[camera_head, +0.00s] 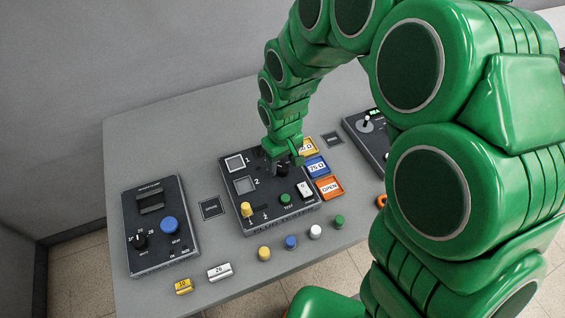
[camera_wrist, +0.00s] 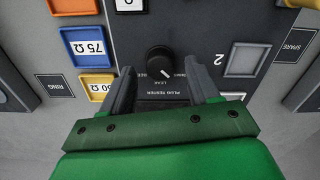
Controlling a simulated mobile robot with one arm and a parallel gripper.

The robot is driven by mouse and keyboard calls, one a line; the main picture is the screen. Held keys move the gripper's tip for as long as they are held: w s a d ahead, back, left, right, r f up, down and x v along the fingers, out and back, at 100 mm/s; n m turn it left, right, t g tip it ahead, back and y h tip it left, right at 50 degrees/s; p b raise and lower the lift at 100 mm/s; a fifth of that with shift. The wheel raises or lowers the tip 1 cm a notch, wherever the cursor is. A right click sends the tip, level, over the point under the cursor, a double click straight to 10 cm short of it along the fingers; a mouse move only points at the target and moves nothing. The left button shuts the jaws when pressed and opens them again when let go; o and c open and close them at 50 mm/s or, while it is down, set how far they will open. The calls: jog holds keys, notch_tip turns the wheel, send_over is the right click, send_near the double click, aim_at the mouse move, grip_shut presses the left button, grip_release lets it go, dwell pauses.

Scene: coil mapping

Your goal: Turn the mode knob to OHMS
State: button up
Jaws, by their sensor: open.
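The black round knob (camera_wrist: 160,61) on the dark plug tester panel (camera_wrist: 222,18) has a white pointer line, pointing down and right in the wrist view. Small upside-down labels surround it; one below reads LEAK, and the side ones are partly cut off by my fingers. My gripper (camera_wrist: 158,73) is open, with one finger on each side of the knob's near edge. I cannot tell whether they touch it. In the head view my gripper (camera_head: 284,154) points down over the knob (camera_head: 282,169) at the back of the tester, partly hiding it.
Colored trays stand right of the tester: yellow (camera_head: 307,147), blue (camera_head: 317,167) and orange (camera_head: 328,188). A yellow plug (camera_head: 246,209) stands on its front left. Several plugs line the table front. A gauge box (camera_head: 160,228) is at left; another panel (camera_head: 366,138) at right.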

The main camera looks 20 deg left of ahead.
aim_at(285, 167)
notch_tip(285, 167, up, 7)
jog(key=shift+f, duration=0.2)
jog(key=shift+d, duration=0.1)
dwell(0.5)
jog(key=shift+d+r, duration=0.2)
jog(key=shift+d, duration=0.1)
jog(key=s+d+r+m, duration=0.25)
jog(key=d+r, duration=0.25)
jog(key=d, duration=0.5)
jog(key=s+d+r+m, duration=0.2)
jog(key=d+r+m, duration=0.15)
jog(key=d, duration=0.65)
jog(key=s+d+r+m+g, duration=0.1)
jog(key=s+d+r+m, duration=0.1)
jog(key=s+d, duration=0.4)
jog(key=s+d+r+m, duration=0.2)
jog(key=s+d+m, duration=0.1)
jog(key=s+d, duration=0.4)
jog(key=s, duration=0.2)
jog(key=shift+s+r+g, duration=0.35)
jog(key=shift+r+g, duration=0.05)
